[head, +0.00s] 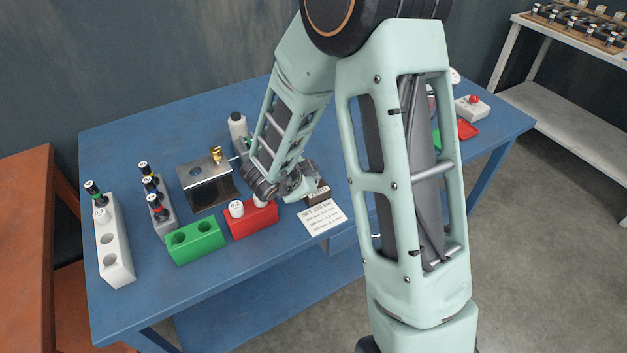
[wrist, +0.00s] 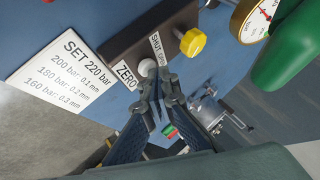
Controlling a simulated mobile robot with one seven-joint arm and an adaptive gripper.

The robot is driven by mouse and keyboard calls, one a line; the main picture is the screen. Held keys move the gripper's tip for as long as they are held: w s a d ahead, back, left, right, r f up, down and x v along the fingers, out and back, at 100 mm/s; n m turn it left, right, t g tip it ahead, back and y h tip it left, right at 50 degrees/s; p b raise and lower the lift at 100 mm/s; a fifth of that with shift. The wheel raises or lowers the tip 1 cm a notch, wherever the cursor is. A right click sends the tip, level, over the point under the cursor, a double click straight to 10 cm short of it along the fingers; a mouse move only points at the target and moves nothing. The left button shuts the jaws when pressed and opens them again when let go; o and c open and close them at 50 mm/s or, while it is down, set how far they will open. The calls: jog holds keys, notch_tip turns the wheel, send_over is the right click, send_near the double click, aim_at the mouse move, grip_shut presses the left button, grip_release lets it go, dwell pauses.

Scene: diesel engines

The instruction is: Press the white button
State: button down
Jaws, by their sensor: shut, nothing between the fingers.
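The white button (wrist: 148,67) is a small round knob on a dark block (wrist: 135,45), beside a label reading ZERO, in the wrist view. My gripper (wrist: 157,88) is shut and empty, with its fingertips right beside the button's lower edge in that view. I cannot tell whether they touch it. The button itself cannot be made out there.
A yellow knob (wrist: 192,42), a pressure gauge (wrist: 256,18) and a green handle (wrist: 290,50) lie close by. A SET 220 bar card (head: 321,217) is in front. Red (head: 250,221) and green (head: 195,242) holders stand to the left on the blue table (head: 285,248).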

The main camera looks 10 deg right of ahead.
jog(key=shift+r+p, duration=0.7)
jog(key=shift+r, duration=0.15)
jog(key=shift+r, duration=0.1)
notch_tip(320, 180, up, 5)
jog(key=p, duration=0.5)
dwell(0.4)
